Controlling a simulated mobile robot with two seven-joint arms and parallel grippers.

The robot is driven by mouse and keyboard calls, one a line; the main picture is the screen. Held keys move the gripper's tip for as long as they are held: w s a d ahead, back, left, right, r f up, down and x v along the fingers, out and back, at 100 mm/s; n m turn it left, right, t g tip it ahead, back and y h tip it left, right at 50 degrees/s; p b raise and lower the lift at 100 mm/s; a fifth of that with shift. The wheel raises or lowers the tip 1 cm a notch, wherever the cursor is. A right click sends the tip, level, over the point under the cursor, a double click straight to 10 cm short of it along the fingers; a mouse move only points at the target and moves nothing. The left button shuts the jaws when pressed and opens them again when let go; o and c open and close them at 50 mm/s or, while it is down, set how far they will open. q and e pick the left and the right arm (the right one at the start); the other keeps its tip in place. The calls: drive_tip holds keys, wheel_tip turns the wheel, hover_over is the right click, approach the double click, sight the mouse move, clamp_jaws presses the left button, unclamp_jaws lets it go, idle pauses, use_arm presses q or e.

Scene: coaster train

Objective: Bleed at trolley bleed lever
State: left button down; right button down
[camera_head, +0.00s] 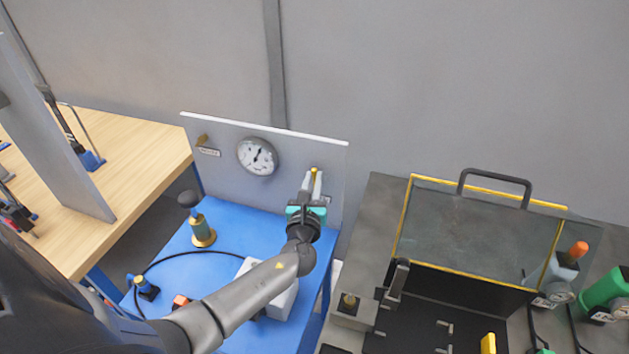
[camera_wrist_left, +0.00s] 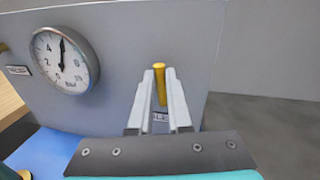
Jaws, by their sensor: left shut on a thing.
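The blue trolley (camera_head: 222,237) has a grey upright panel with a round white gauge (camera_head: 257,156) on it. A small brass lever (camera_head: 314,171) sticks out of the panel, right of the gauge. My left gripper (camera_head: 312,188) reaches it and is shut on it. In the left wrist view the brass lever (camera_wrist_left: 159,82) shows upright between the two pale fingertips, and the gauge (camera_wrist_left: 66,60) has its needle pointing about straight up. A small label behind the fingers is mostly hidden. My right gripper is not in view.
Another brass lever (camera_head: 202,140) with a label sits left of the gauge. A black-knobbed brass post (camera_head: 203,233) and a black cable lie on the trolley. A wooden bench (camera_head: 140,155) stands left. A clear yellow-edged guard (camera_head: 480,230) stands on the grey bench at right.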

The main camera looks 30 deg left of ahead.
use_arm(q)
drive_tip(key=a+n, duration=0.1)
drive_tip(key=n, duration=0.1)
drive_tip(key=a+f+n+h, duration=0.1)
drive_tip(key=n, duration=0.2)
drive_tip(key=a+n+b, duration=0.1)
drive_tip(key=n, duration=0.1)
drive_tip(key=shift+s+a+f+n+g+h, duration=0.1)
drive_tip(key=shift+s+f+n+g+h, duration=0.05)
drive_tip(key=shift+s+n+g+h, duration=0.25)
drive_tip(key=n, duration=0.1)
drive_tip(key=f+n, duration=0.1)
drive_tip(key=a+n+h+b, duration=0.1)
drive_tip(key=shift+s+f+n, duration=0.1)
drive_tip(key=shift+f+n, duration=0.15)
drive_tip(key=shift+n, duration=0.15)
drive_tip(key=shift+a+f+n+h+b, duration=0.15)
drive_tip(key=shift+f+n+h, duration=0.15)
drive_tip(key=shift+n, duration=0.55)
drive_tip(key=shift+a+f+n+h+b, duration=0.15)
drive_tip(key=shift+f+n, duration=0.25)
drive_tip(key=shift+n, duration=0.45)
drive_tip(key=shift+d, duration=0.15)
drive_tip(key=c, duration=0.9)
unclamp_jaws()
drive_tip(key=shift+o, duration=0.2)
drive_tip(key=shift+s, duration=0.15)
drive_tip(key=v, duration=1.5)
